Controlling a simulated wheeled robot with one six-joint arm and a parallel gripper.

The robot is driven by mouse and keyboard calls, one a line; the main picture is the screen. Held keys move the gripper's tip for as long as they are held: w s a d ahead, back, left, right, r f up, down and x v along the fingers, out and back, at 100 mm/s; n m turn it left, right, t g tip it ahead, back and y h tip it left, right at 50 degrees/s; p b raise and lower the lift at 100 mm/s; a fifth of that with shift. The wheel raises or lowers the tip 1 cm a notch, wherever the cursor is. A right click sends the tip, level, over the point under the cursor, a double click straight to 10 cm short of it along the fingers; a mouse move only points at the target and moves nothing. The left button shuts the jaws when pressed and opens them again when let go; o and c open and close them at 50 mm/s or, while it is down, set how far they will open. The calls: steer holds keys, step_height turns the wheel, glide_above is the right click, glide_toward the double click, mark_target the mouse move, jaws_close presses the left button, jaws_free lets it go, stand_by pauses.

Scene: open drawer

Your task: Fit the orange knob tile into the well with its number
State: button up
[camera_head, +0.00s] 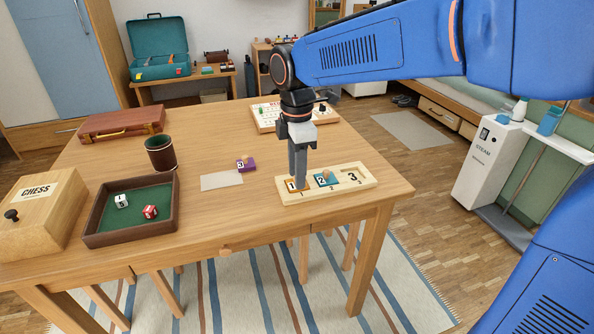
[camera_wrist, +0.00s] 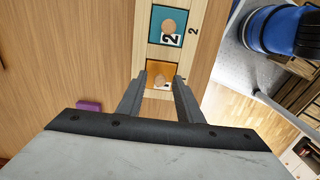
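The orange knob tile (camera_wrist: 161,70) lies at the end well of the pale wooden board (camera_head: 366,188), beside the "1" label. In the head view my gripper mostly hides it, and a white patch with "1" shows there. I cannot tell whether it sits fully flush. My gripper (camera_head: 299,186) points straight down over this end of the board. In the wrist view its fingers (camera_wrist: 161,78) are apart, one on each side of the tile and its round knob, with gaps visible. The teal "2" tile (camera_wrist: 170,25) sits in the middle well. The "3" well (camera_head: 352,176) is empty.
A purple "3" tile (camera_head: 246,164) lies on the table by a grey mat (camera_head: 221,181). A dice tray (camera_head: 132,238), dark cup (camera_head: 160,153), chess box (camera_head: 38,212) and brown case (camera_head: 121,123) stand left. A game board (camera_head: 262,117) lies behind my gripper.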

step_height(320, 180, up, 12)
steer(key=shift+r, duration=0.15)
stand_by(0.5)
steer(key=s+d+f+m+t, duration=0.15)
steer(key=s+d+m, duration=0.3)
steer(key=d, duration=0.55)
steer(key=s+d+f+m+t, duration=0.3)
steer(key=s+d+f+m, duration=1.1)
steer(key=s+d+m, duration=0.2)
steer(key=shift+d+f, duration=0.4)
steer(key=shift+d, duration=0.1)
